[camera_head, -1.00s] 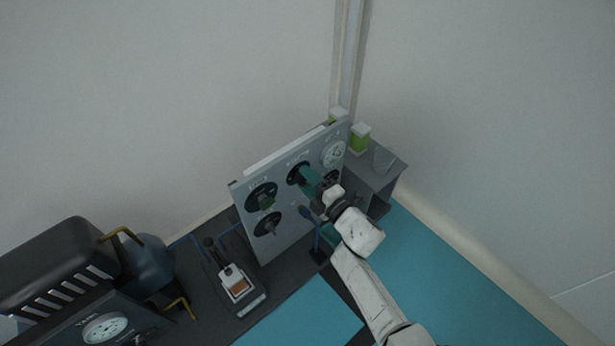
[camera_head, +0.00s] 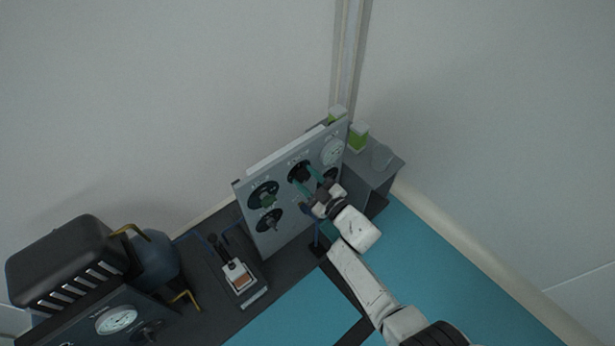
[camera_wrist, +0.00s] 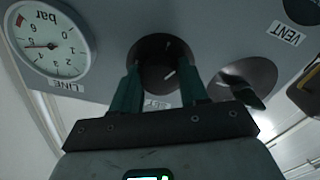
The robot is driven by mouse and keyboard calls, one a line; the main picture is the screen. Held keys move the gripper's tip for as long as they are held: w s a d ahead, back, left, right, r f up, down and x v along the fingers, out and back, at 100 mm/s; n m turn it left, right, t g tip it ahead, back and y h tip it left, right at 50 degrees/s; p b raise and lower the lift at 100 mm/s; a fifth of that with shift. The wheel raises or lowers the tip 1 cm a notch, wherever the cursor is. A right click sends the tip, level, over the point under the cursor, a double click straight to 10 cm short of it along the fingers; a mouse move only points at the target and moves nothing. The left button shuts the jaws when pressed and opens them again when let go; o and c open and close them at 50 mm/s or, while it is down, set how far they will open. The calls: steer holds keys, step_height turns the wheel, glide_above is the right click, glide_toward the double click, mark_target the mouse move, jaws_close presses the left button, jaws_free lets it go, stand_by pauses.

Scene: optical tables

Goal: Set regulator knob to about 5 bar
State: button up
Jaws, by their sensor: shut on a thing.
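The grey regulator panel (camera_head: 290,215) stands upright on the dark table with several black round knobs. My gripper (camera_head: 309,181) has its teal fingers on either side of the upper middle knob (camera_head: 299,171). In the wrist view, my gripper (camera_wrist: 163,82) is shut on this dark knob (camera_wrist: 158,58), which bears a short white mark; a label partly hidden by the gripper lies below it. The round bar gauge (camera_wrist: 52,42) labelled LINE appears turned over in the wrist view, its needle pointing left in the picture. Its exact value is hard to read. The gauge (camera_head: 333,152) is at the panel's upper right.
Another knob (camera_wrist: 245,85) is close beside my right finger in the wrist view, near a VENT label (camera_wrist: 285,32). A soldering-like stand (camera_head: 238,275) and a black-topped unit with a gauge (camera_head: 116,320) stand left. Green-and-white containers (camera_head: 358,136) stand behind the panel.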

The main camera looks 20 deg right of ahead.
steer(key=shift+f+m+p, duration=0.15)
steer(key=shift+m+p, duration=0.15)
steer(key=shift+m, duration=1.1)
steer(key=o, duration=1.1)
steer(key=shift+c, duration=0.2)
steer(key=p+v, duration=0.4)
steer(key=v, duration=0.6)
steer(key=shift+s, duration=0.4)
steer(key=shift+d, duration=0.1)
